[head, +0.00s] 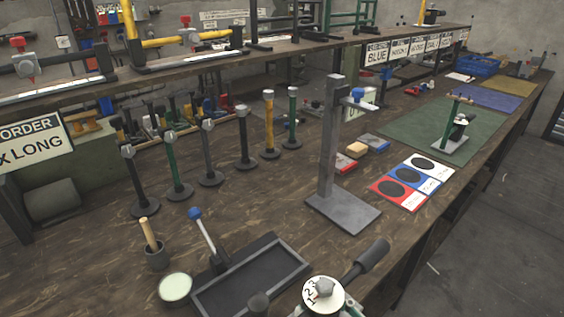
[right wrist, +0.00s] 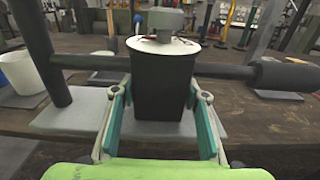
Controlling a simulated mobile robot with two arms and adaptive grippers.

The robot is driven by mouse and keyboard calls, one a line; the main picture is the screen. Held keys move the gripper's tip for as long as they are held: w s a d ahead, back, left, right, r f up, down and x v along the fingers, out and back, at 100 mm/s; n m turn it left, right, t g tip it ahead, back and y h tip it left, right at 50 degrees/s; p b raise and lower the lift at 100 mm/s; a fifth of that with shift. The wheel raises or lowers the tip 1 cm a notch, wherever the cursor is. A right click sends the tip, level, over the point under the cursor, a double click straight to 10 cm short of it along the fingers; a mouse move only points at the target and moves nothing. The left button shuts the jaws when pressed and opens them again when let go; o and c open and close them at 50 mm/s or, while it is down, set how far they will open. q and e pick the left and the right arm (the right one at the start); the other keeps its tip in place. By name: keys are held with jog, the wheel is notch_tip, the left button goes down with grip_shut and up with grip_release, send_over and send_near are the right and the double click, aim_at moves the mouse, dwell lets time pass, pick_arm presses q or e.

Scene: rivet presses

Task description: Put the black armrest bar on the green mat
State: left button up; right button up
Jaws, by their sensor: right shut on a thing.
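The green mat (head: 395,128) lies on the bench at the right in the head view, with a small green press (head: 452,132) standing on it. In the right wrist view my right gripper (right wrist: 160,98) is shut on a black block (right wrist: 160,82) with a white dial on top. The dial (head: 323,293) shows at the bottom of the head view, well in front of the mat. A dark bar with a thick end (right wrist: 285,75) runs behind the block; the end also shows in the head view (head: 371,257). I cannot tell which part is the armrest bar. My left gripper is not in view.
A grey post on a base plate (head: 343,212) stands between the dial and the mat. A black tray (head: 250,277) lies to the left. Several upright posts stand in a row behind. A card with red, blue and white fields (head: 412,182) lies before the mat.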

jog(key=shift+s+d+m+t+h, duration=0.1)
jog(key=shift+d+m+t+h, duration=0.4)
jog(key=shift+m+h, duration=0.4)
jog(key=s+d+r+m+t+h+p, duration=0.1)
jog(key=s+d+r+m+t+h, duration=0.1)
jog(key=d+r+m+h, duration=0.2)
jog(key=d+m+h, duration=0.1)
jog(key=d+h, duration=0.2)
jog(key=h, duration=0.1)
jog(key=shift+s+d+h, duration=0.15)
jog(key=shift+d+h, duration=0.25)
